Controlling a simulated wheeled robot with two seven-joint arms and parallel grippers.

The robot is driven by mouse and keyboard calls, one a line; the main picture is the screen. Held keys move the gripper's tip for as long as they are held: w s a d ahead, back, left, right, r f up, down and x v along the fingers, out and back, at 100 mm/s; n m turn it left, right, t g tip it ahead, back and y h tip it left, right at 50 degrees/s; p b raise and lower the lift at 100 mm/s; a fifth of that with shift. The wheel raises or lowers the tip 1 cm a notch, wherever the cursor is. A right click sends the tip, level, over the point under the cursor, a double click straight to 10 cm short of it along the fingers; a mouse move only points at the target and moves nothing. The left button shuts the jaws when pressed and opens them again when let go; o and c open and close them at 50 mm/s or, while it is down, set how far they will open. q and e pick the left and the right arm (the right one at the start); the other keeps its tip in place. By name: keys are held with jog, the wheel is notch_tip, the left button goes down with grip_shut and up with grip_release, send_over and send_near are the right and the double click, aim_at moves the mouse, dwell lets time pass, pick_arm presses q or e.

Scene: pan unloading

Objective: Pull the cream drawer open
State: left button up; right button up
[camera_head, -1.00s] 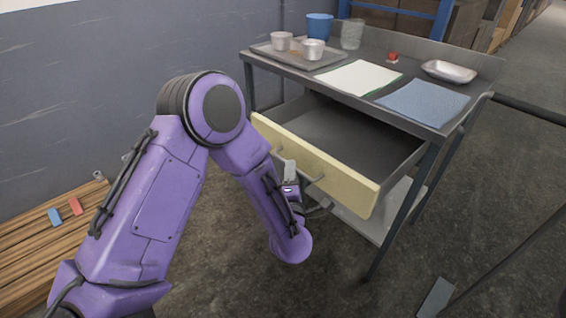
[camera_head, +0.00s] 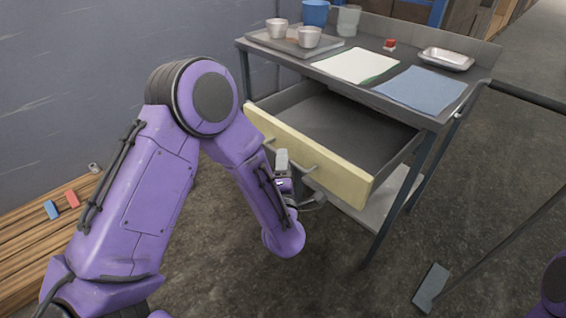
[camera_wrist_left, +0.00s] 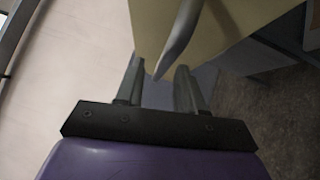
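The cream drawer (camera_head: 338,178) stands well pulled out from under the grey metal bench, and the part of its inside that shows is empty. Its front carries a bar handle (camera_head: 305,169). My left gripper (camera_head: 283,163) is at the drawer front, by the handle. In the left wrist view the two fingers (camera_wrist_left: 159,82) are spread apart. The curved grey handle (camera_wrist_left: 179,42) reaches down to between the fingertips, with gaps seen on its sides. The cream front (camera_wrist_left: 220,22) lies just beyond. My right gripper is not in view.
The bench top holds a tray (camera_head: 322,51) with two cups, a blue container (camera_head: 315,12), a glass (camera_head: 348,20), a white cloth (camera_head: 355,65), a blue cloth (camera_head: 422,89), a red item (camera_head: 390,44) and a metal dish (camera_head: 446,59). A wooden pallet (camera_head: 25,245) lies left.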

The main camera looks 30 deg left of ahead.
pick_arm(q)
jog(key=b+v, duration=0.1)
jog(key=v, duration=0.9)
jog(key=shift+s, duration=0.15)
notch_tip(320, 180, down, 14)
jog(key=s+m+g+h+p, duration=0.25)
jog(key=m+g+h, duration=0.4)
jog(key=m, duration=0.85)
jog(key=s+a+f+m+g+p, duration=0.1)
jog(key=s+a+f+g, duration=0.1)
jog(key=s, duration=0.4)
jog(key=s+a+f+m+g+p, duration=0.1)
jog(key=s+a+f+g, duration=0.2)
jog(key=s, duration=0.4)
jog(key=s+a+f+m+g+y+p, duration=0.1)
jog(key=s+a+f+g, duration=0.1)
jog(key=s, duration=0.4)
jog(key=shift+s+a+f+g+p, duration=0.35)
jog(key=shift+a+f, duration=0.45)
jog(key=shift+a, duration=0.45)
